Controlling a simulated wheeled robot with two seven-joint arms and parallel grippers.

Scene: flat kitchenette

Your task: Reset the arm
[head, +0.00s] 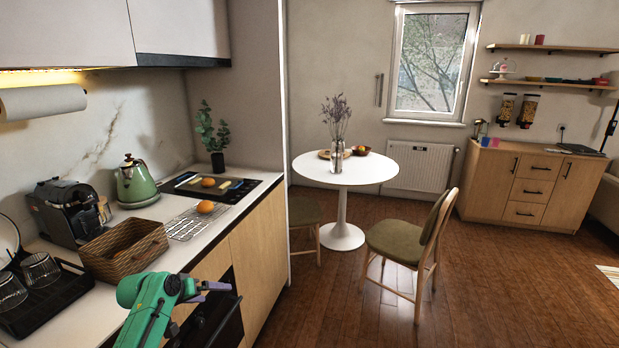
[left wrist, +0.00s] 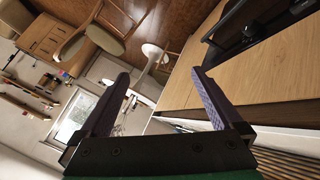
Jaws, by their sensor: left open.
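My left arm is green and comes in at the bottom left of the head view. Its gripper (head: 212,291) points right, in front of the counter's edge near the dark oven front. In the left wrist view the two purple-grey fingers of the gripper (left wrist: 162,78) are spread apart. Nothing shows between them but the room behind, so the gripper is open and empty. That view is turned on its side. My right arm and gripper are not in view.
Close to the arm on the counter (head: 190,222) are a wicker basket (head: 125,250), a dark dish rack (head: 55,298) and a wire rack with an orange (head: 205,207). A green kettle (head: 137,184) stands behind. Open wooden floor (head: 480,285) lies right, beyond a chair (head: 405,240) and round table (head: 345,172).

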